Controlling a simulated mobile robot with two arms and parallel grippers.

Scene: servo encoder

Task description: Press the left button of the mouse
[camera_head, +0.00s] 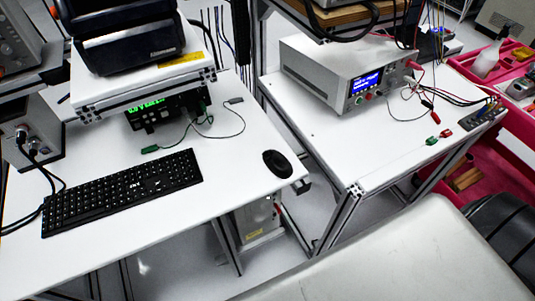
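A black computer mouse (277,164) lies on the white desk (150,235), near the desk's right corner. It is to the right of a black keyboard (122,190). The mouse is small in this view, and its separate buttons cannot be made out clearly. Neither of my grippers shows in the head view.
A second white table (355,150) stands to the right across a gap, with a power supply (350,77) on it. Cables and a green clip (150,149) lie behind the keyboard. Instruments stand at the back left. The desk around the mouse is clear. A pink cart (510,95) is far right.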

